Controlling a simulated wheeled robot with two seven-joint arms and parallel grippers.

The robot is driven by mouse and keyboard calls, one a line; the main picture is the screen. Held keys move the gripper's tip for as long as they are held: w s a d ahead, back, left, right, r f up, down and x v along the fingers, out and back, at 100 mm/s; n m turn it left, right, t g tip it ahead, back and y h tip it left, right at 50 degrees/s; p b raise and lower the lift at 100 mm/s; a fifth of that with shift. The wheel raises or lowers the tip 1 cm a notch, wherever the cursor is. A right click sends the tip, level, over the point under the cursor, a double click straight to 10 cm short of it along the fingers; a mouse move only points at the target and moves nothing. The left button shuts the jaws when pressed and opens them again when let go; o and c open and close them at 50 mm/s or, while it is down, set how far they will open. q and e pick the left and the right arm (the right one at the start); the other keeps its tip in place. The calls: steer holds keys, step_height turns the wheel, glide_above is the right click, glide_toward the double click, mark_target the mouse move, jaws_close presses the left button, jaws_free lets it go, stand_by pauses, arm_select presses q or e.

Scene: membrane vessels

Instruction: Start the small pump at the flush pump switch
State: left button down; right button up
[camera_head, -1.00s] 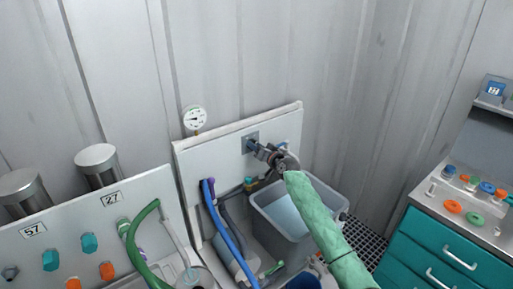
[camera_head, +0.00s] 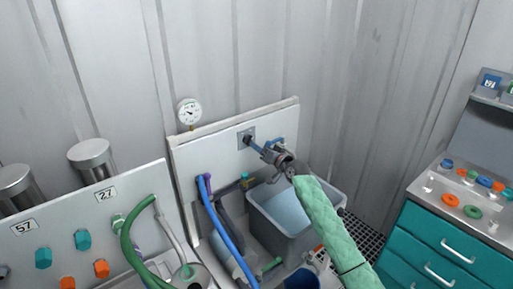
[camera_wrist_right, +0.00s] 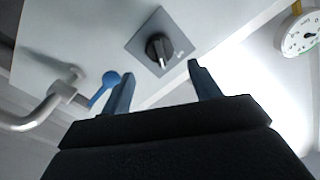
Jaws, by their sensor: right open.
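The flush pump switch is a black rotary knob (camera_wrist_right: 158,50) on a square grey plate, which shows in the head view (camera_head: 242,134) on the white wall panel (camera_head: 210,152). In the right wrist view its pale-marked ridge points down and slightly right. My right gripper (camera_head: 257,148) is in front of the plate; in the wrist view its blue fingers (camera_wrist_right: 162,84) are apart, with nothing between them and the knob just beyond. Finger contact with the knob is not visible. My left gripper is not in view.
A tap with a blue lever (camera_wrist_right: 104,88) is beside the switch. A round gauge (camera_head: 189,112) tops the panel. A grey water basin (camera_head: 262,213) stands below, with blue hose (camera_head: 222,228) left of it. A teal drawer cabinet (camera_head: 440,250) is at right.

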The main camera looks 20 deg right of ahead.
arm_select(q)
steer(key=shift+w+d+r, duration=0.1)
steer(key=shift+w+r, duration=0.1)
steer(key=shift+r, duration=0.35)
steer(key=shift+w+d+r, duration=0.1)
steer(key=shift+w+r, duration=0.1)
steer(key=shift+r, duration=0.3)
arm_select(e)
steer(key=shift+v, duration=0.85)
steer(key=s+a+f+n+g+h, duration=0.15)
steer(key=s+a+f+g, duration=0.3)
steer(key=s+f, duration=0.7)
steer(key=s+a+f+n+g, duration=0.25)
steer(key=s+a+f, duration=0.45)
steer(key=s, duration=0.8)
steer(key=s+d+f+g+h, duration=0.1)
steer(key=s+f+g+h, duration=0.15)
steer(key=s, duration=1.15)
steer(key=s+d+f+g+h, duration=0.15)
steer(key=s+g, duration=0.25)
steer(key=s, duration=1.1)
steer(key=s+a+f+g, duration=0.1)
steer(key=s+a+f, duration=0.1)
steer(key=f, duration=1.4)
steer(key=s+a+f+g, duration=0.1)
steer(key=a+f, duration=0.1)
steer(key=f, duration=1.5)
steer(key=shift+s+a+f, duration=0.2)
steer(key=shift+s+a, duration=0.15)
steer(key=shift+a, duration=0.05)
